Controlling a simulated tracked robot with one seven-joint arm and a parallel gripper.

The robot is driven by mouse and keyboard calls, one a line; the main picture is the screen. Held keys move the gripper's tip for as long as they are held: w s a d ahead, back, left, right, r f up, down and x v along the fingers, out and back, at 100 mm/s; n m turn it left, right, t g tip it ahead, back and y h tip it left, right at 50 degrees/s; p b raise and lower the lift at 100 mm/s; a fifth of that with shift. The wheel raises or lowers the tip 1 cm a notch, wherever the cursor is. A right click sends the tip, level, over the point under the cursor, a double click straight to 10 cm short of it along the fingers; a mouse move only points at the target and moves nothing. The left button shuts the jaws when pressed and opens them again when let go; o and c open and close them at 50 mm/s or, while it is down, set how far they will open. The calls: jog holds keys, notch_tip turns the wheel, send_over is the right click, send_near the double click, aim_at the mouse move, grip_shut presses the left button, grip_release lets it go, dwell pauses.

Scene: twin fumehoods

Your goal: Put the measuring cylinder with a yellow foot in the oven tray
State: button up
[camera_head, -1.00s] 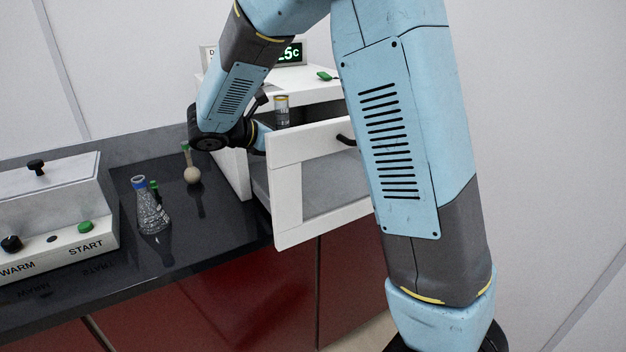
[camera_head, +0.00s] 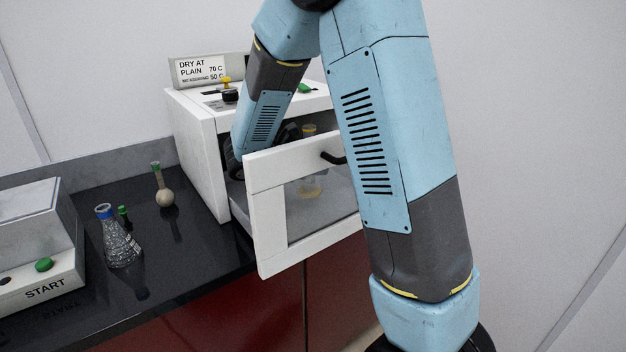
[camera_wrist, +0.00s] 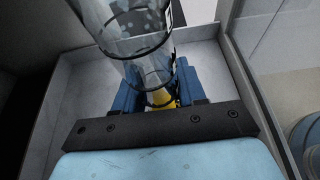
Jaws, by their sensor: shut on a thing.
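The yellow foot shows just beyond the fingers. The grey tray walls and floor (camera_wrist: 72,95) surround it. In the head view my gripper is mostly hidden behind the drawer front. I cannot tell whether the foot touches the tray floor.
The white oven (camera_head: 200,135) has its drawer pulled out, with a black handle (camera_head: 333,158) in front. On the black counter left of it stand a conical flask (camera_head: 118,245) with a blue rim, a round flask (camera_head: 164,196) and a small green-topped item (camera_head: 124,213).

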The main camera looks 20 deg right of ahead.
jog(key=shift+f, duration=1.8)
jog(key=shift+f, duration=0.1)
jog(key=o, duration=1.1)
jog(key=v, duration=1.2)
